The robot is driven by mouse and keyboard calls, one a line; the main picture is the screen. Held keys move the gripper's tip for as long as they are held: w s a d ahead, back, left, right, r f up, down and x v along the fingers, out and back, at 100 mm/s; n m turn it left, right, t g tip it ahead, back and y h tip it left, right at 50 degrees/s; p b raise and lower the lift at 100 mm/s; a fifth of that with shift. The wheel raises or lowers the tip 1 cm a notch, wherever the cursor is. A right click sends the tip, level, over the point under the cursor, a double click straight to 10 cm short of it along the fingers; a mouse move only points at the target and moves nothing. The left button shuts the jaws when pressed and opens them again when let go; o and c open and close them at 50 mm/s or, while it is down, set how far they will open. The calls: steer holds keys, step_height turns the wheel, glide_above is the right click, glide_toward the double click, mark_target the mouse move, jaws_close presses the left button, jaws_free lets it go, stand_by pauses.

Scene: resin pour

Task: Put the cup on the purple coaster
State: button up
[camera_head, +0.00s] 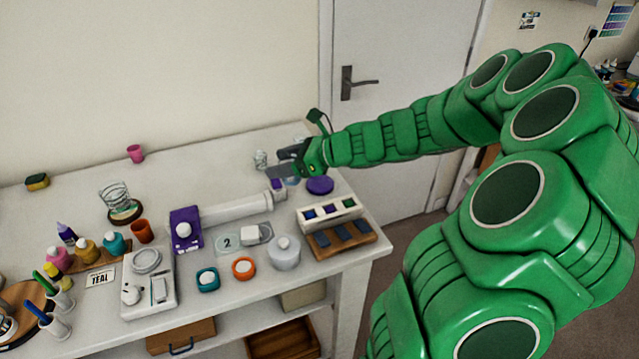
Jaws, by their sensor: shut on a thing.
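The purple coaster (320,185) is a flat round disc lying on the back right part of the white table, bare on top. My gripper (272,161) reaches in from the right, left of the coaster and a little farther back. It is shut on a small clear cup (261,158), which shows at the fingertips and looks upright. The cup is small and partly hidden by the fingers. I cannot tell whether its base touches the table.
A small purple-and-white item (278,186) stands just below my fingers, near the coaster. A white rack with coloured blocks (330,214) is in front of the coaster. A pink cup (135,153) and an orange-brown cup (141,231) stand farther left.

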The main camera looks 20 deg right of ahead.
steer(key=s+d+m+t+h, duration=0.1)
steer(key=s+d+m+t, duration=0.15)
steer(key=d, duration=0.65)
steer(key=g, duration=0.1)
glide_above(315, 182)
steer(key=shift+n+h, duration=0.3)
steer(key=shift+n, duration=0.05)
steer(key=shift+f, duration=4.5)
steer(key=shift+w+f, duration=0.1)
steer(key=shift+f, duration=1.5)
steer(key=shift+f, duration=0.1)
steer(key=o, duration=1.1)
